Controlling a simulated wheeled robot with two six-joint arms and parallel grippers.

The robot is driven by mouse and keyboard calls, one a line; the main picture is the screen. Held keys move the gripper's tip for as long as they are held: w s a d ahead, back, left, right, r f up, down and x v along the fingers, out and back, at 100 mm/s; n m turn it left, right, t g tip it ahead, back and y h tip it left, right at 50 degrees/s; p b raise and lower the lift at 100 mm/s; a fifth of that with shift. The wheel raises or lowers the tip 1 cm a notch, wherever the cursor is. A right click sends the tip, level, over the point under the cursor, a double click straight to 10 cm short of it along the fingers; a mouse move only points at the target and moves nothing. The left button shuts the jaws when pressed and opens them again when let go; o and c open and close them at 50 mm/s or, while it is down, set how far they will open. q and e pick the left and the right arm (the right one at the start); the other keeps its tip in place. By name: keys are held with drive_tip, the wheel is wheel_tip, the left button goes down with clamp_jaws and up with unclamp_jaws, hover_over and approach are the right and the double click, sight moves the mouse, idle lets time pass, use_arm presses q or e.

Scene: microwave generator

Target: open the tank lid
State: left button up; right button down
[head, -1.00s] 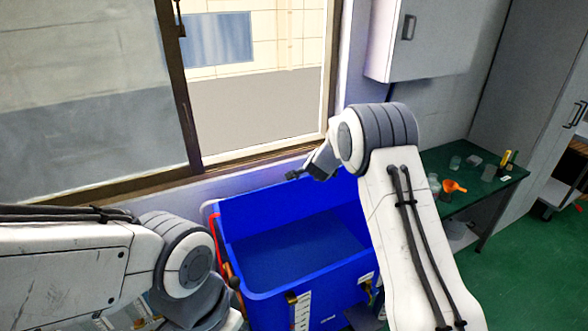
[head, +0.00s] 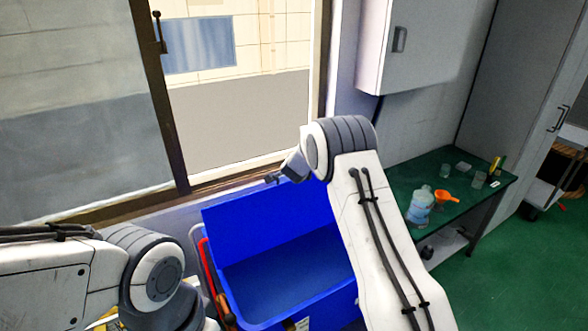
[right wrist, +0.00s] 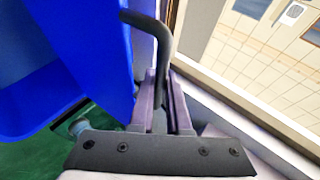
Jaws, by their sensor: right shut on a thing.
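The large blue tank (head: 275,215) stands below the window, its inside in view from above. I cannot tell whether its tall back panel is a wall or a raised lid. My right gripper (right wrist: 165,105) is shut on a dark bent bar (right wrist: 160,45), which hooks to the left beyond the fingertips. In the head view the dark bar (head: 272,179) shows small at the end of my right arm, above the tank's back edge. I cannot tell what the bar is fixed to. The blue tank (right wrist: 60,50) fills the left of the right wrist view. My left gripper is out of sight.
The window (head: 240,110) is behind the tank. A green table (head: 470,185) at right holds a clear bottle (head: 420,204), an orange funnel (head: 447,196) and small jars. A wall cabinet (head: 425,45) hangs above it. Green floor (head: 510,260) is open at lower right.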

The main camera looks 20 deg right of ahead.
drive_tip(key=shift+w+d+r, duration=0.15)
drive_tip(key=c, duration=0.9)
unclamp_jaws()
drive_tip(key=shift+a, duration=0.25)
drive_tip(key=shift+s, duration=0.25)
drive_tip(key=shift+b+v, duration=1.6)
drive_tip(key=shift+v, duration=3.4)
drive_tip(key=shift+a, duration=0.1)
